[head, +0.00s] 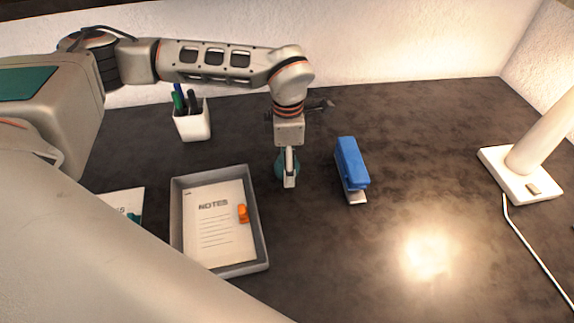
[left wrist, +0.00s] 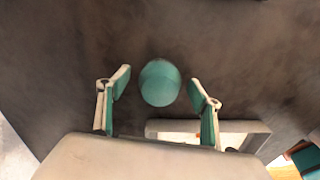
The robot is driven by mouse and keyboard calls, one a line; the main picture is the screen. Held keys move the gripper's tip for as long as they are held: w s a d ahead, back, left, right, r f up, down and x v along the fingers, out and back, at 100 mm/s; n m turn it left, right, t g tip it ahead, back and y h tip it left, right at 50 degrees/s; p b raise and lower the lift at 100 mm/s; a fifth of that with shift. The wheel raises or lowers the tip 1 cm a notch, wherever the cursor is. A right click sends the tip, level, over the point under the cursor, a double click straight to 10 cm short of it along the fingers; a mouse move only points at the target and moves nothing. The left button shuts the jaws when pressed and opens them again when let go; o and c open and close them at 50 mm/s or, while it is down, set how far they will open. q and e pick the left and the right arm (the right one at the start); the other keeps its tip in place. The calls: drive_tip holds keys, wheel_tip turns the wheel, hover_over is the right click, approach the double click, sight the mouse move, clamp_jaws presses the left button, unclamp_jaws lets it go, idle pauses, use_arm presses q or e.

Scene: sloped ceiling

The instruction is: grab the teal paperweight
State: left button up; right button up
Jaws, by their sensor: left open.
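The teal paperweight (left wrist: 160,83) is a smooth rounded object on the dark desk. In the left wrist view it sits between the fingertips of my left gripper (left wrist: 162,85), with a gap on each side. In the head view the paperweight (head: 280,168) is partly hidden behind my left gripper (head: 289,180), which points down over it. The left gripper is open and does not visibly touch it. My right gripper is not in view.
A grey tray (head: 262,238) with a notes sheet and an orange item lies left of the paperweight. A blue stapler (head: 350,163) stands to the right. A white pen cup (head: 193,126) is at the back left. A white lamp base (head: 517,182) is far right.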

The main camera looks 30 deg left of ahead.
use_arm(q)
drive_tip(key=c, duration=1.5)
drive_tip(key=shift+c, duration=0.2)
drive_tip(key=shift+r, duration=0.1)
